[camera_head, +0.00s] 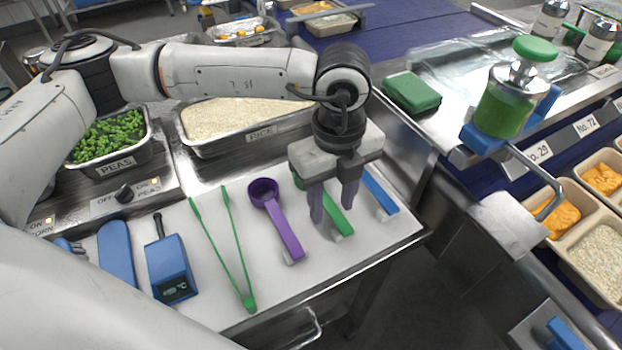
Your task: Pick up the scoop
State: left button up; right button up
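A purple scoop (282,225) lies on the white worktop, its round bowl toward the rice tray and its handle toward the front edge. My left gripper (332,212) points down just right of it, with its two fingers apart. A green handle (339,218) lies below and between those fingers; its far end is mostly hidden by the gripper, so I cannot tell what tool it is. I see nothing held. A blue handle (380,191) lies to the right of the fingers, its far end also hidden. My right gripper is not in view.
Green tongs (239,267), a blue thermometer (169,268) and a blue utensil (116,255) lie left of the scoop. Behind stand a rice tray (190,147) and a peas tray (147,148). A green-filled dispenser (505,105) stands at right, near food trays (567,187).

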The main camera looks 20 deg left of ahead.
pick_arm(q)
jog(key=shift+c, duration=0.9)
grip_shut()
notch_tip(320, 180, up, 9)
jog(key=b, duration=0.1)
notch_tip(320, 180, up, 7)
jog(key=p, duration=0.3)
send_over(333, 207)
jog(key=shift+s+a, duration=0.1)
